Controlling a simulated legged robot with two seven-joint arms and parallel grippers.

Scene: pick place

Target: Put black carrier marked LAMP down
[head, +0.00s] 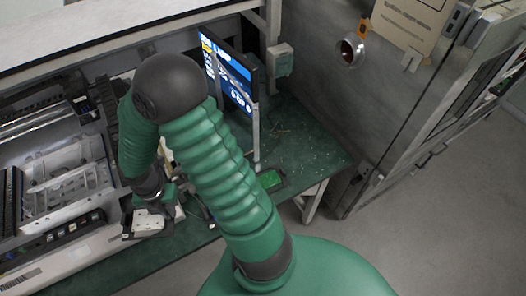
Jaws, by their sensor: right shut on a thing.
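My right gripper (153,204) hangs at the end of my green arm, left of the picture's middle, by the front edge of the machine. It is shut on a black carrier (128,226) with a pale part in it. The gripper and wrist cover part of the carrier, and no marking on it is readable. I cannot tell whether the carrier touches the surface below. My left gripper is not in view.
A screen (228,72) reading LAMP stands on the green bench (305,150). A machine (65,175) fills the left; a grey metal cabinet (330,90) stands right. The bench's right part is mostly clear.

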